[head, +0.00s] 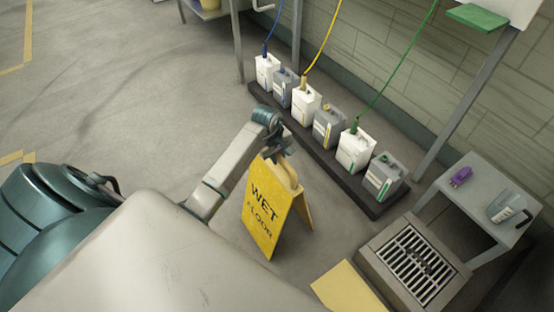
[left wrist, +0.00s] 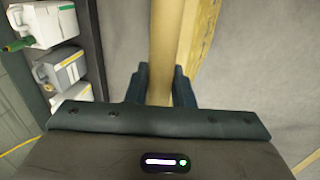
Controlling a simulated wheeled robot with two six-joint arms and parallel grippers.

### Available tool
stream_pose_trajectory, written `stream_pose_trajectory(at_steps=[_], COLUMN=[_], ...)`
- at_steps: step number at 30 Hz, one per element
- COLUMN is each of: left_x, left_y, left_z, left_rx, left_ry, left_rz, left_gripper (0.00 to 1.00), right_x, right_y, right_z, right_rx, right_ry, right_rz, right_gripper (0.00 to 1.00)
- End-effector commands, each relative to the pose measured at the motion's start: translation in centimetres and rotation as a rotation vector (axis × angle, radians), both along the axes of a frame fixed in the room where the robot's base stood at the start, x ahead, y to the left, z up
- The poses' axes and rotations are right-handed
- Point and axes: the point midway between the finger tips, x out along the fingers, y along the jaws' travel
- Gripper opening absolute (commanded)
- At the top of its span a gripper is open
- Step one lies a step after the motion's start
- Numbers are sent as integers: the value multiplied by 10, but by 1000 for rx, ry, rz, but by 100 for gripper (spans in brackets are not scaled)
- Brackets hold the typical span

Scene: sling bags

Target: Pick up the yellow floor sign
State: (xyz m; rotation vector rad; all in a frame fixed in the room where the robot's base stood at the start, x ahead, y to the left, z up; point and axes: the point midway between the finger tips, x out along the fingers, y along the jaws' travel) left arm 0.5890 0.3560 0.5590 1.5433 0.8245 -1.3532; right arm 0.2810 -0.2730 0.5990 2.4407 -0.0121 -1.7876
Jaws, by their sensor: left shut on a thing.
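The yellow floor sign (head: 267,212) is an A-shaped board with "WET FLOOR" in dark letters. It stands below the middle of the head view, its two panels spread apart. My left gripper (head: 279,152) is at the top of the sign, shut on its upper edge or handle. In the left wrist view the sign's tan-yellow top part (left wrist: 162,55) runs between the two dark fingers of my left gripper (left wrist: 164,82). I cannot tell whether the sign's feet touch the floor. My right gripper is not in view.
Several white and grey jugs (head: 355,150) stand in a row on a dark low plinth (head: 330,172) by the wall. A floor drain grate (head: 412,268) lies at lower right, beside a small grey table (head: 478,188) holding a purple item and a jug. Open floor (head: 120,100) lies to the left.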

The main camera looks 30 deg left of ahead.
Motion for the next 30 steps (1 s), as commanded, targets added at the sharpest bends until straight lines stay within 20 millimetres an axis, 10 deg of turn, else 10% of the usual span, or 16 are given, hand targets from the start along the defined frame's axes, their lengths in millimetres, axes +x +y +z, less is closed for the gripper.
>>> stream_pose_trajectory(at_steps=[30], left_x=[0], left_y=[0], left_z=[0], left_rx=[1], left_ry=[-1], left_rz=[0], left_gripper=[0], right_x=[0], right_y=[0], right_z=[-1], right_rx=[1], right_ry=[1], right_rz=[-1], right_gripper=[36])
